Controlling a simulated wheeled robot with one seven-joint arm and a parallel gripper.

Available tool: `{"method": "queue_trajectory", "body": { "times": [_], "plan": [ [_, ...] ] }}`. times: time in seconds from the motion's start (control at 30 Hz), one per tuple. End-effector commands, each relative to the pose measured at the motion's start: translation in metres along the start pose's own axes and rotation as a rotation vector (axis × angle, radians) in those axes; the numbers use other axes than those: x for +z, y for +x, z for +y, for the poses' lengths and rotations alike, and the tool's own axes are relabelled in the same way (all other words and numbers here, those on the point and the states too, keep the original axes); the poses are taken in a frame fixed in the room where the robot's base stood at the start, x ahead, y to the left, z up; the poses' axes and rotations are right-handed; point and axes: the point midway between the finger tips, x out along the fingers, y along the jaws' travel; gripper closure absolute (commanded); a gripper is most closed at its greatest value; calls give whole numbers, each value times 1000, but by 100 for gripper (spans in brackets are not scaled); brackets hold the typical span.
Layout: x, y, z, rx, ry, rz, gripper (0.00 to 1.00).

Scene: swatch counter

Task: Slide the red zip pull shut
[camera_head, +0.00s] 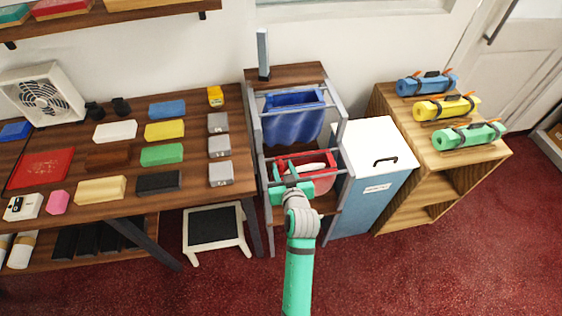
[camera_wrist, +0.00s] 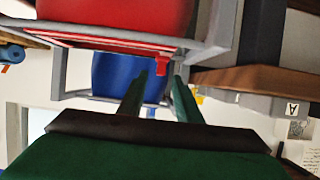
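The red pouch (camera_head: 318,184) hangs in the lower part of a grey-railed rack, with its top partly open. It fills the top of the wrist view (camera_wrist: 120,14). The red zip pull (camera_wrist: 165,70) is a small tab at the end of the pouch's red-and-white edge. My gripper (camera_head: 284,170) is at the pouch's left front side. Its two green fingers are apart in the wrist view (camera_wrist: 163,76), and the pull shows in the gap near their tips. I cannot tell whether they touch it. In the head view my gripper hides the pull.
A blue pouch (camera_head: 290,124) hangs behind on the same rack, whose grey rails (camera_head: 338,158) flank the pouches. A wooden table (camera_head: 200,180) with coloured blocks is left. A blue bin with a white lid (camera_head: 375,145) stands close on the right.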

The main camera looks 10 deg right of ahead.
Motion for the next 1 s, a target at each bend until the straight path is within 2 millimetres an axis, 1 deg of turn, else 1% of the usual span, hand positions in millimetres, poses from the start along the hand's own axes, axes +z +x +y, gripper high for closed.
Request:
{"method": "queue_trajectory", "body": {
  "times": [0.03,0.1,0.2,0.3,0.47,0.7,0.77,0.8,0.83,1.0],
  "plan": [
    [0,9,0,-1,0,0,69],
    [-1,20,-1,-1,0,1,69],
    [0,32,0,-1,-1,0,69],
    [0,41,-2,-2,-2,0,69],
    [0,47,-4,-5,-3,1,69],
    [0,47,0,0,-1,1,69],
    [0,46,0,1,0,1,83],
    [0,46,1,1,0,1,93],
    [0,46,1,2,0,1,100],
    [0,46,1,2,0,0,100]
  ]
}}
